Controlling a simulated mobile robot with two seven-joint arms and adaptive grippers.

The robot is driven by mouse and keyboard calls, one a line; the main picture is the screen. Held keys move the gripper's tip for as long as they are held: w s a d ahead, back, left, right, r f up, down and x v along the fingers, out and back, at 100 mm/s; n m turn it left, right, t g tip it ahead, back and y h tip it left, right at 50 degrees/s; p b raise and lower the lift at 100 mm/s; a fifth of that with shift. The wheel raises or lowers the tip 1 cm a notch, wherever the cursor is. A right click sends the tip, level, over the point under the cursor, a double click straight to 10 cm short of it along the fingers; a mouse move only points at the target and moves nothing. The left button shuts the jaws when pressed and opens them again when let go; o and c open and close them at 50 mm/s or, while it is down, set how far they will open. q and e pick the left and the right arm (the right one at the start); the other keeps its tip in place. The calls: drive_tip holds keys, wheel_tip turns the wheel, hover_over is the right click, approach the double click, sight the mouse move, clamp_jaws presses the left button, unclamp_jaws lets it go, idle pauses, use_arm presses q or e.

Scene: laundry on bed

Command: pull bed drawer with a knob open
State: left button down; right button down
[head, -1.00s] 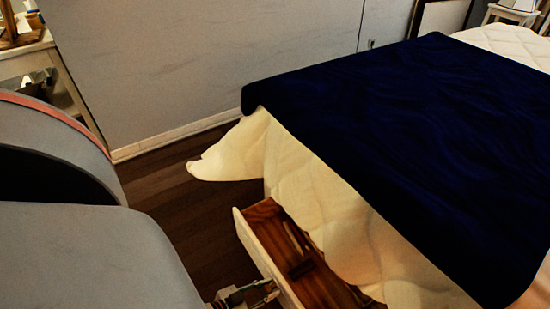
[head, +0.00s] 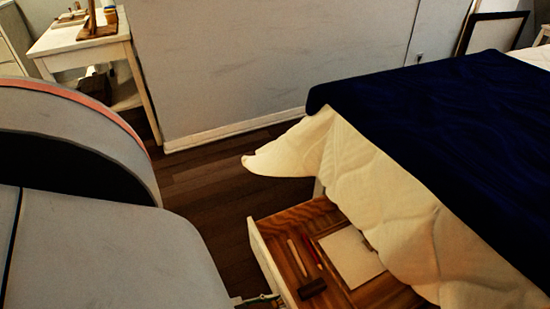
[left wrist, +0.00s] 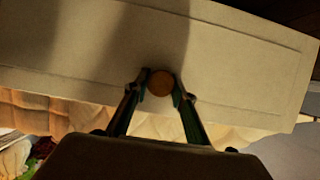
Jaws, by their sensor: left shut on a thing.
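The bed drawer (head: 267,262) stands pulled out from under the bed, its white front facing left in the head view and its wooden inside showing. Its round wooden knob (left wrist: 160,83) is in the left wrist view, on the pale drawer front (left wrist: 229,62). My left gripper (left wrist: 159,86) is shut on the knob, a finger on each side. In the head view only a bit of my left gripper (head: 258,301) shows at the bottom edge, by the drawer front. The right gripper is in neither view.
In the drawer lie a mallet (head: 311,288), some thin tools (head: 304,254) and a pale flat sheet (head: 351,257). The bed has a cream quilt (head: 385,205) and a dark blue blanket (head: 430,120). Dark wooden floor (head: 215,190) is clear left of the drawer. A white table (head: 80,40) stands behind.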

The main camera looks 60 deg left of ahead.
use_arm(q)
drive_tip(key=shift+s+f, duration=0.1)
drive_tip(key=shift+s, duration=0.05)
drive_tip(key=c, duration=1.7)
unclamp_jaws()
drive_tip(key=v, duration=1.2)
